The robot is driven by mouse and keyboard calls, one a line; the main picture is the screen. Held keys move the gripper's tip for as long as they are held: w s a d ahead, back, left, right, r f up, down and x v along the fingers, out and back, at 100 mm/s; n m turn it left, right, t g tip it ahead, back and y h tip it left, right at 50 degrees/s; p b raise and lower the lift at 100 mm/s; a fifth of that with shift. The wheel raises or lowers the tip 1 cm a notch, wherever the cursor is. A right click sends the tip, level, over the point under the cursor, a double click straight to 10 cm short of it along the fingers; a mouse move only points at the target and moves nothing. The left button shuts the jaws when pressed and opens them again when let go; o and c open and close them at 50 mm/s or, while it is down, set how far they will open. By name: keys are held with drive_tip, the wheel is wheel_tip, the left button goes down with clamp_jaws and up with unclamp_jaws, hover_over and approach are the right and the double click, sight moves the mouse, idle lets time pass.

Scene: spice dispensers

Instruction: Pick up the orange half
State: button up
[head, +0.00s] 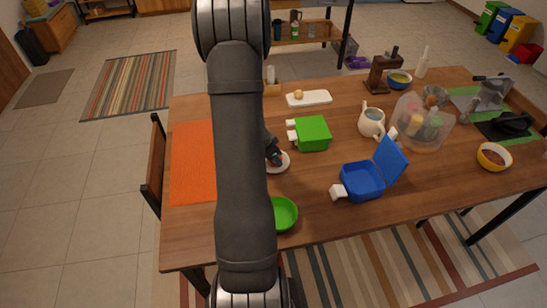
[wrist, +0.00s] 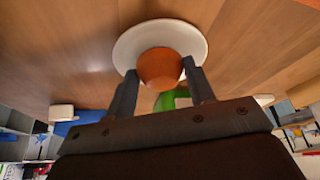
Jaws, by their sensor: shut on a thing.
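The orange half (wrist: 158,70) is between the two fingers of my gripper (wrist: 160,67) in the wrist view. My gripper is shut on it. The white plate (wrist: 187,36) shows right behind the orange half; I cannot tell whether they touch. In the head view my arm hides most of the gripper (head: 273,156), which is at the white plate (head: 284,164). The orange half cannot be made out there.
A green box (head: 313,132) stands beyond the plate, and a green bowl (head: 285,213) sits nearer. A blue open box (head: 362,181) and a cream jug (head: 371,122) stand to the right. An orange mat (head: 190,165) lies left.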

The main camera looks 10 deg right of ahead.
drive_tip(key=shift+r, duration=0.15)
wheel_tip(320, 180, up, 4)
drive_tip(key=s+d+r, duration=0.7)
drive_tip(key=s+d, duration=0.1)
drive_tip(key=s+d+f, duration=0.1)
drive_tip(key=s+d, duration=1.7)
drive_tip(key=d, duration=0.2)
hover_over(360, 184)
drive_tip(key=a, duration=0.1)
drive_tip(key=f, duration=0.4)
drive_tip(key=s+f, duration=0.1)
drive_tip(key=f, duration=0.2)
drive_tip(key=shift+f, duration=0.1)
drive_tip(key=shift+w+a+f, duration=0.1)
drive_tip(key=shift+w+f, duration=0.05)
drive_tip(key=shift+f, duration=1.9)
drive_tip(key=shift+f, duration=0.1)
